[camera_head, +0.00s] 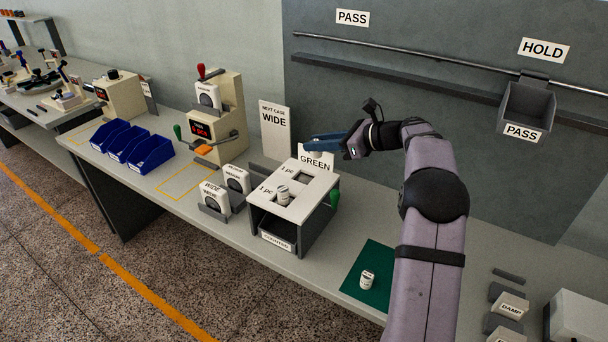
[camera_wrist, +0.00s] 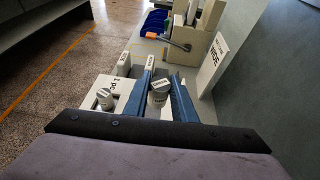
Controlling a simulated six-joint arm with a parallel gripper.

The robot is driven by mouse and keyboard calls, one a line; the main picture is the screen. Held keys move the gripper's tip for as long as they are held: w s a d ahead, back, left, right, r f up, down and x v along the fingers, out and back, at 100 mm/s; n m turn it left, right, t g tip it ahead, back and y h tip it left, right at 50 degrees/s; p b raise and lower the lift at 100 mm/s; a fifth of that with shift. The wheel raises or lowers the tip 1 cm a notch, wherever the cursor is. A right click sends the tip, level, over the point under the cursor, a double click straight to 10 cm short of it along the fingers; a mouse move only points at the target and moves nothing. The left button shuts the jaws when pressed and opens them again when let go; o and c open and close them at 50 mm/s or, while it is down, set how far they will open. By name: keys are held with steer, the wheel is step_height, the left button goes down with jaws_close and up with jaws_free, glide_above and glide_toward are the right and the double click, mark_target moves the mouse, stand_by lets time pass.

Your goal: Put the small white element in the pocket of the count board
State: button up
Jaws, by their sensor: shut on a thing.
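My gripper (camera_head: 325,143) is shut on a small white element with a grey top, clear between the blue fingers in the wrist view (camera_wrist: 160,92). In the head view the element is mostly hidden by the fingers. The gripper is above the far side of the count board (camera_head: 262,213), a pale-topped grey box with two square pockets marked "1 pc". The near pocket has a similar white element (camera_head: 283,196) standing in it, also seen in the wrist view (camera_wrist: 106,98). The far pocket (camera_head: 305,178) looks empty.
Another white element (camera_head: 367,280) stands on a green mat (camera_head: 352,291). A "GREEN" sign (camera_head: 318,162) and a "NEXT CASE WIDE" sign (camera_head: 275,130) stand behind the board. A green knob (camera_head: 335,199) sits at its right side; white-faced blocks (camera_head: 213,198) stand at its left.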

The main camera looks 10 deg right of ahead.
steer(key=shift+n+g+y, duration=0.6)
steer(key=shift+n+g, duration=0.2)
steer(key=shift+n, duration=0.1)
steer(key=shift+w+a+f+p, duration=0.3)
steer(key=shift+a+f+p, duration=0.3)
steer(key=shift+f, duration=0.9)
steer(key=shift+w+a+f+p, duration=0.4)
steer(key=shift+f+p, duration=0.3)
steer(key=shift+f, duration=0.85)
steer(key=shift+w+a+f+p, duration=0.2)
steer(key=shift+a+f+p, duration=0.45)
steer(key=shift+f, duration=0.85)
steer(key=shift+f, duration=0.15)
steer(key=o, duration=1)
steer(key=shift+r, duration=0.2)
steer(key=b+v, duration=0.2)
steer(key=v, duration=1)
steer(key=shift+f+b, duration=0.1)
steer(key=shift+b, duration=0.3)
